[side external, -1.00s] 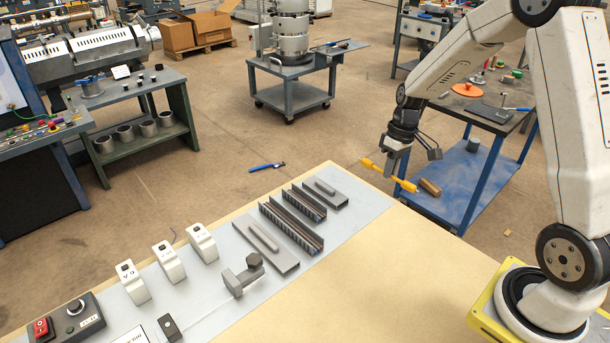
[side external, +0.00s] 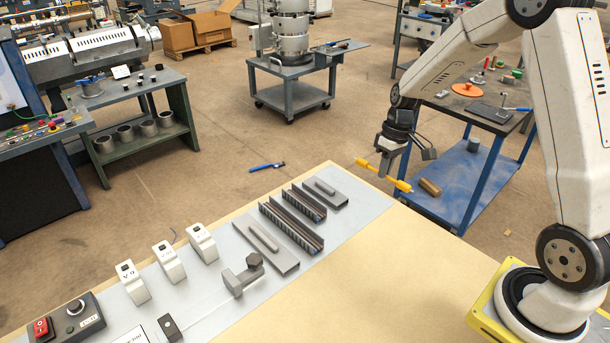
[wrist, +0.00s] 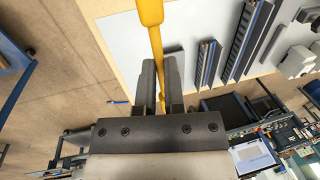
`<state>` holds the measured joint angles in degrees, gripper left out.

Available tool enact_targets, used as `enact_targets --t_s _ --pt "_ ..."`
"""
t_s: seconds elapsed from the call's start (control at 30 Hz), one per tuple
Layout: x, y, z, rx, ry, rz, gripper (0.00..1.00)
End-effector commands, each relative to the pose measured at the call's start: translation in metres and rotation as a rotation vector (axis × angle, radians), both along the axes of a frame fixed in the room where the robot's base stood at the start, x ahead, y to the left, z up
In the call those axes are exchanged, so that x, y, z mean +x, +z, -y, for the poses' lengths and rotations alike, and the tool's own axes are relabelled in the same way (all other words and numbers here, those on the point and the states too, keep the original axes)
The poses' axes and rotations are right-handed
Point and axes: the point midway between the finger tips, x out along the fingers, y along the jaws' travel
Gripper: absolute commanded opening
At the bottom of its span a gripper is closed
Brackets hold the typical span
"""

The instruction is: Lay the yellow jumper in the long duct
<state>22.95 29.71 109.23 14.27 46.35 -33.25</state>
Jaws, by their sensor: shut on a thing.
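The yellow jumper (side external: 384,173) is a thin rod with thicker ends. It is held in the air beyond the table's far right corner. My gripper (side external: 387,168) is shut on it near its middle. In the wrist view the jumper (wrist: 151,14) runs between the two fingers (wrist: 160,85) and sticks out past them.
Flat covers with grey bars (side external: 264,252) (side external: 327,193) lie on either side of the ducts. A grey clamp-like block (side external: 242,276) and white modules (side external: 202,241) stand nearer. The tan table surface (side external: 370,270) on the right is clear. A blue cart (side external: 465,165) stands behind my gripper.

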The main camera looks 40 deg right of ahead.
Motion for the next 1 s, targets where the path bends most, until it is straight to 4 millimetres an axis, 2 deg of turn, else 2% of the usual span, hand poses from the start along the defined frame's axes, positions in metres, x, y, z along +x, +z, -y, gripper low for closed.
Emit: enact_targets --t_s 0.27,0.6,0.8,1.0 --pt "0.040 -0.006 -0.044 -0.004 0.008 0.001 0.00" --pt "0.094 -0.017 -0.137 -0.003 0.008 0.000 0.00" --pt "0.110 -0.022 -0.180 0.000 0.005 0.000 0.00" --pt "0.115 -0.024 -0.198 0.001 0.000 0.000 0.00"
